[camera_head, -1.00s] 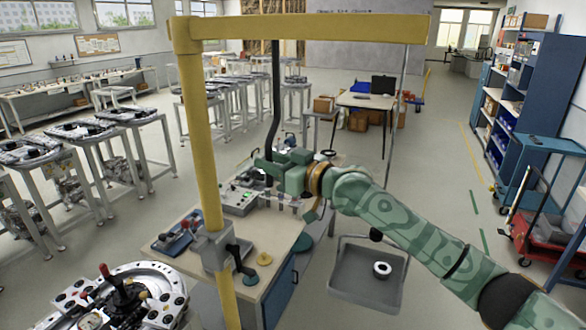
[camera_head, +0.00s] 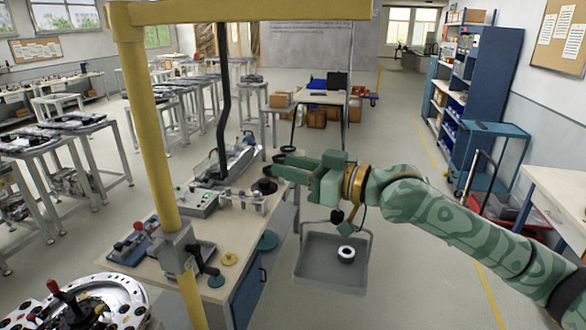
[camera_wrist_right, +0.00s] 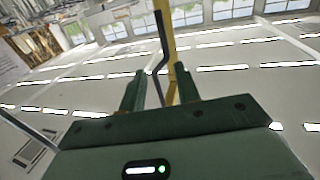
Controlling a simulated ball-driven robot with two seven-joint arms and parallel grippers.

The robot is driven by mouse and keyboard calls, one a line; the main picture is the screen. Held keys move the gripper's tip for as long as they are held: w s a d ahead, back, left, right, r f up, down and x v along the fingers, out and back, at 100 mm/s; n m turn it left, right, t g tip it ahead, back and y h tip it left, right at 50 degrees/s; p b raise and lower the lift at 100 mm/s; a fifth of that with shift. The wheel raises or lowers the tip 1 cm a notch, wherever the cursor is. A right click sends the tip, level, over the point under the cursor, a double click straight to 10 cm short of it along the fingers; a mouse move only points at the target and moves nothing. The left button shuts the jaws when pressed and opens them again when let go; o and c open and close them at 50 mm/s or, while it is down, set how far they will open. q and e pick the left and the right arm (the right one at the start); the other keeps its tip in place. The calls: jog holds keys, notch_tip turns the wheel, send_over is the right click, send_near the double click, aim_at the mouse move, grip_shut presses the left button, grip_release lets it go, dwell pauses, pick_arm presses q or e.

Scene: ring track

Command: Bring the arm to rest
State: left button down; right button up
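My right arm, in green camouflage, comes in from the right in the head view. Its gripper (camera_head: 277,168) is above the back right part of the workbench (camera_head: 215,236), to the right of the hanging black hose (camera_head: 222,110). In the right wrist view the two green fingers (camera_wrist_right: 160,88) stand apart with nothing held between them. The black hose (camera_wrist_right: 159,50) and a yellow post (camera_wrist_right: 170,50) show beyond the gap. My left gripper is not in view.
The yellow post (camera_head: 150,150) and overhead beam (camera_head: 240,12) frame the bench. A grey tray (camera_head: 320,275) holding a white-and-black ring (camera_head: 346,254) hangs below my right forearm. A blue shelf (camera_head: 485,85) and blue cart (camera_head: 497,130) stand at the right.

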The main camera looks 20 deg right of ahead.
jog(key=s+a+f+n+g+h, duration=0.1)
jog(key=s+f+h, duration=0.25)
jog(key=f, duration=0.65)
jog(key=s+a+f+h, duration=0.1)
jog(key=s+f+h, duration=0.3)
jog(key=f, duration=0.6)
jog(key=s+d+f+m+g+h, duration=0.15)
jog(key=s+d+f+h, duration=0.25)
jog(key=s+d+f, duration=0.4)
jog(key=s+d+f+m+g+h, duration=0.1)
jog(key=s+d+f+g+h, duration=0.3)
jog(key=s, duration=0.6)
jog(key=s+a+f+g+y+b, duration=0.15)
jog(key=f+b, duration=0.35)
jog(key=f, duration=1.3)
jog(key=s+a+f+g+b, duration=0.1)
jog(key=s+f+b, duration=0.35)
jog(key=f, duration=1.45)
jog(key=s+f+m+g+y+b, duration=0.1)
jog(key=s+f+b, duration=0.4)
jog(key=s+f, duration=0.4)
jog(key=s+f+m+g+y+b, duration=0.1)
jog(key=s+f+m+g+b, duration=0.1)
jog(key=s+f+b, duration=0.3)
jog(key=s+f, duration=0.4)
jog(key=f, duration=0.6)
jog(key=shift+s+f, duration=0.35)
